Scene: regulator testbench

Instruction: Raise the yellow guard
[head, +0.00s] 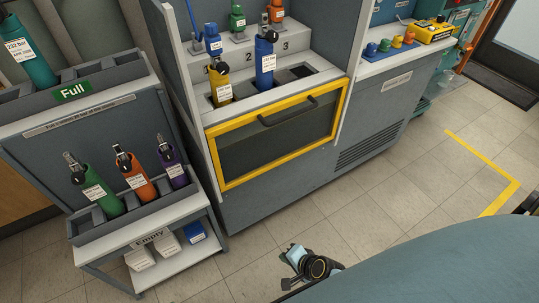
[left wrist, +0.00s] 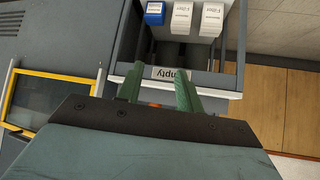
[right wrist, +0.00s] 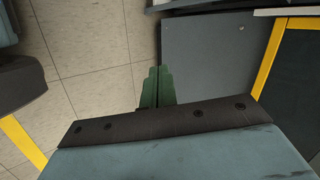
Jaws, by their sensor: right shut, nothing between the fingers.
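The yellow guard (head: 240,158) is a yellow frame around a dark see-through panel, with a black handle (head: 288,110) near its top edge. It hangs lowered on the front of the grey bench, below the cylinder slots. Its frame also shows in the left wrist view (left wrist: 52,75) and at the right edge of the right wrist view (right wrist: 268,60). My right gripper (head: 297,256) is low in front of the bench, apart from the guard; its green fingers (right wrist: 157,88) are shut and empty. My left gripper (left wrist: 160,76) is open, near the rack labelled Empty, and outside the head view.
A yellow cylinder (head: 219,88) and a blue cylinder (head: 265,65) stand in slots above the guard. The rack at left holds green (head: 101,192), orange (head: 136,177) and purple (head: 173,167) cylinders. Filter boxes (head: 168,246) sit on its lower shelf. Floor right of the bench is clear.

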